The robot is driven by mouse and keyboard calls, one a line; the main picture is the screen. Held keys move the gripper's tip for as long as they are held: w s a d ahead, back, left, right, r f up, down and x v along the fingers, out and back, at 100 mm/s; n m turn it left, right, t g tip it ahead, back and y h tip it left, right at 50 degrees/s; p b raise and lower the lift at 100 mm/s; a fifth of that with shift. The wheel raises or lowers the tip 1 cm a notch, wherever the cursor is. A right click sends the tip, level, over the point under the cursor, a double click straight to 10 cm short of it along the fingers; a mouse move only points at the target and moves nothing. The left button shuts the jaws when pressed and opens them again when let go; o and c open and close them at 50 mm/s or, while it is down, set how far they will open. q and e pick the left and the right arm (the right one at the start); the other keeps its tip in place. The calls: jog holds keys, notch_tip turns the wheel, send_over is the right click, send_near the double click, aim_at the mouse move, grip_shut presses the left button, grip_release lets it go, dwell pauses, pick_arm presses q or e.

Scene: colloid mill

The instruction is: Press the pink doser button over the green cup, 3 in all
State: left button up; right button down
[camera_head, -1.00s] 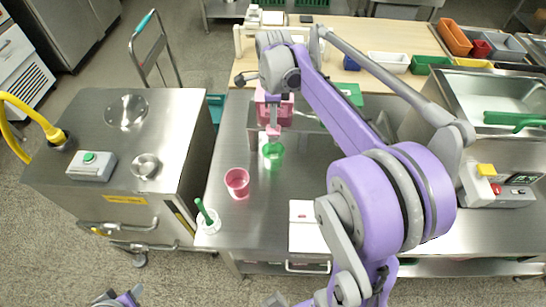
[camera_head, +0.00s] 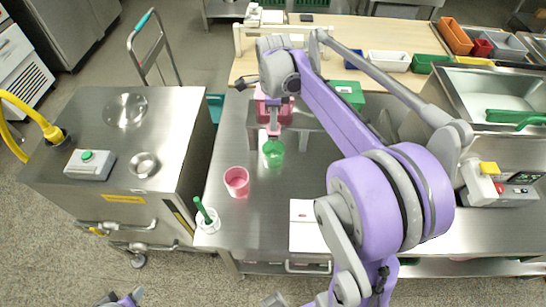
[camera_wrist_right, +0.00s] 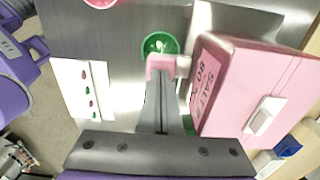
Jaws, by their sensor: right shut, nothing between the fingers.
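The pink doser (camera_head: 284,112) stands at the back of the steel table; its lettered pink box (camera_wrist_right: 250,85) fills the right of the wrist view. The green cup (camera_head: 273,153) stands in front of it, and its open top (camera_wrist_right: 160,44) shows just past my fingertips. My right gripper (camera_head: 274,117) is shut and empty, pointing down at the small pink doser part (camera_wrist_right: 160,63) over the cup's near rim. The fingertips look very near or touching this part; I cannot tell if it is pressed.
A pink cup (camera_head: 236,181) stands left of the green cup. A white holder (camera_head: 207,221) with a green-handled tool is at the table's left edge. A white card (camera_head: 304,232) with coloured marks lies at the front. A green box (camera_head: 348,94) stands behind my right arm.

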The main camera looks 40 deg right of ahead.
jog(key=shift+f, duration=0.45)
pick_arm(q)
jog(key=shift+s+f, duration=0.15)
jog(key=shift+f, duration=0.15)
pick_arm(e)
jog(key=shift+r, duration=0.1)
pick_arm(q)
jog(key=shift+w+r+p, duration=0.25)
jog(key=shift+r+p, duration=0.1)
jog(key=shift+r, duration=0.2)
jog(key=shift+w+r+p, duration=0.2)
jog(key=shift+r+p, duration=0.1)
jog(key=shift+r, duration=0.25)
pick_arm(e)
jog(key=shift+r, duration=1.4)
jog(key=shift+r+p, duration=0.75)
jog(key=shift+r, duration=0.7)
pick_arm(q)
jog(key=shift+t, duration=0.3)
jog(key=r, duration=0.1)
jog(key=w+r+p, duration=0.1)
jog(key=r, duration=0.1)
jog(key=w+r, duration=0.1)
jog(key=shift+r, duration=0.2)
pick_arm(e)
notch_tip(320, 180, up, 3)
jog(key=shift+r, duration=0.1)
